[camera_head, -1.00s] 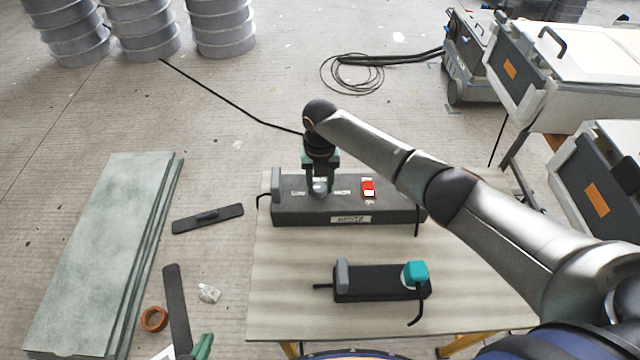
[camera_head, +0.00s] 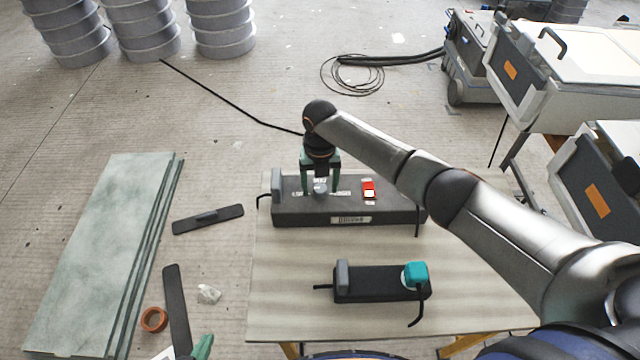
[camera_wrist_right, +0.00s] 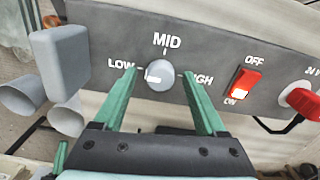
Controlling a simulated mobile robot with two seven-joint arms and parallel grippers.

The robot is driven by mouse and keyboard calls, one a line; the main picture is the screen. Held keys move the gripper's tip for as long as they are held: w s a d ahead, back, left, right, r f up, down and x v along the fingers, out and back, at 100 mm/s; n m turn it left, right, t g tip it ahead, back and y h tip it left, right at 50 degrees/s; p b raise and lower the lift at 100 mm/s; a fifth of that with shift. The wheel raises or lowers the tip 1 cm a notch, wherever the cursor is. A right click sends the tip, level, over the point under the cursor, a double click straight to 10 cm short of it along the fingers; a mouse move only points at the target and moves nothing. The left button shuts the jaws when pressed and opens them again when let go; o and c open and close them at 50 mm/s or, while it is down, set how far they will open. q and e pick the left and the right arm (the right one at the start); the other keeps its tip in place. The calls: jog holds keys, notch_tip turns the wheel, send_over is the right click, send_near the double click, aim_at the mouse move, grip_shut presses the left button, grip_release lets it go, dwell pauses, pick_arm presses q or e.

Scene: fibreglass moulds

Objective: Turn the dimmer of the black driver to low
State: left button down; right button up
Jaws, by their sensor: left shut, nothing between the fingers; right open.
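The black driver (camera_head: 290,211) is a long dark box on the table. Its dimmer is a round grey knob (camera_wrist_right: 160,76) between the LOW, MID and HIGH labels in the right wrist view; its white mark is on the left side, towards LOW. The knob also shows in the head view (camera_head: 320,189). My right gripper (camera_wrist_right: 165,75) is open, its green fingers either side of the knob with gaps, holding nothing. My left gripper (camera_head: 203,346) is only partly in view at the bottom edge of the head view, shut and away from the driver.
A red switch (camera_wrist_right: 243,84) between OFF and ON and a red plug (camera_wrist_right: 303,99) are right of the dimmer. A smaller black box (camera_head: 375,285) with a teal part (camera_head: 415,273) stands on the table (camera_head: 290,300) in front. Green boards (camera_head: 105,250) lie to the left.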

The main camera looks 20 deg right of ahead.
aim_at(320, 188)
notch_tip(320, 188, up, 12)
jog(key=shift+r, duration=0.25)
dwell(0.4)
dwell(0.4)
